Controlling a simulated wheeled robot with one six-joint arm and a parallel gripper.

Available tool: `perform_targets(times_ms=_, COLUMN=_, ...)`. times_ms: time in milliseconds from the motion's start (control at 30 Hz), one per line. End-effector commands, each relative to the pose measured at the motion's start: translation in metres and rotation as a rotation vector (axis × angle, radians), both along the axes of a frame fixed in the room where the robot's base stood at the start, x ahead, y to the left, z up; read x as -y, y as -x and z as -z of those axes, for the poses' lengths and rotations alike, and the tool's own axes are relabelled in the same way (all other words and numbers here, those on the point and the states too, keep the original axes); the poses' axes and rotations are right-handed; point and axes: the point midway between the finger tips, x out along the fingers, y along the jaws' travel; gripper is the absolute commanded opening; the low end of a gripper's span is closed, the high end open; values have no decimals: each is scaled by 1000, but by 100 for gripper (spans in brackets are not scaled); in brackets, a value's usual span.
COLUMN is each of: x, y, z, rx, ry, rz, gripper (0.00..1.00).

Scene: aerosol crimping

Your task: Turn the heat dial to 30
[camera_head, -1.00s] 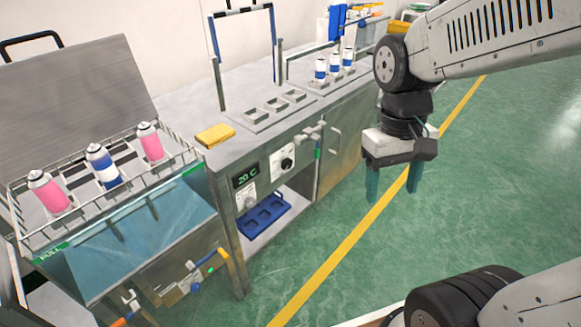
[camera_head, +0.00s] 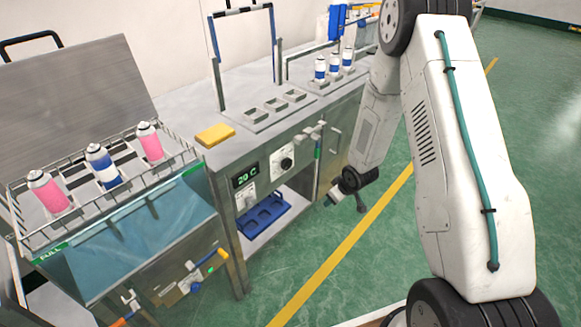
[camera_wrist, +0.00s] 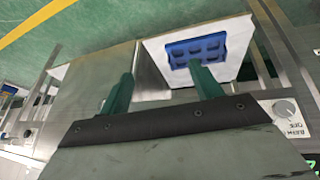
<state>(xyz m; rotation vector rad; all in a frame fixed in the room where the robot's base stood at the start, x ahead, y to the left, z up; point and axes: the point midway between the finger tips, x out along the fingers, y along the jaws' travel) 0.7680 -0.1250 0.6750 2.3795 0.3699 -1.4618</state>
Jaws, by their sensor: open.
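The dial under the readout (camera_head: 246,198) is a small grey knob on a white plate on the bench front. A round knob on a labelled white plate (camera_wrist: 285,108) shows at the right of the wrist view; its lettering is too small to read surely. The green readout (camera_head: 245,176) above the dial shows 20 C. A second dial, with a black knob (camera_head: 287,162), sits up and right of it. My gripper (camera_head: 333,198) is right of both dials, apart from the bench front. In the wrist view its two teal fingers (camera_wrist: 162,88) are spread and empty.
A blue tray (camera_head: 264,217) lies in the open shelf right of the dial. A valve with a pipe (camera_head: 315,133) and a door handle (camera_head: 336,140) stick out near my gripper. The caged bath (camera_head: 120,250) with cans stands at left. The green floor is clear.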

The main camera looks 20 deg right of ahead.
Motion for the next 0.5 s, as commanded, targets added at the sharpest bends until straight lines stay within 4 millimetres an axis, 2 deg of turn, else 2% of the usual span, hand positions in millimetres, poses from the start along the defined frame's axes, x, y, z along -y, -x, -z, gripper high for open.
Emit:
perform_targets(times_ms=33, x=-7, y=-7, z=24, rx=59, ry=-33, rz=-38, gripper=64)
perform_targets(times_ms=100, x=-19, y=-21, z=45, rx=175, ry=-82, rz=-101, gripper=64)
perform_targets(times_ms=233, x=-45, y=-43, z=58, rx=422, ry=-186, rz=-205, gripper=64)
perform_targets(times_ms=267, x=-51, y=-48, z=56, rx=483, ry=-210, rz=-226, gripper=64)
perform_targets(times_ms=367, x=-68, y=-64, z=32, rx=687, ry=-279, rz=-292, gripper=64)
perform_targets(times_ms=433, x=-74, y=-76, z=3, rx=825, ry=-313, rz=-330, gripper=64)
perform_targets(times_ms=500, x=-78, y=-81, z=-18, rx=927, ry=-342, rz=-354, gripper=64)
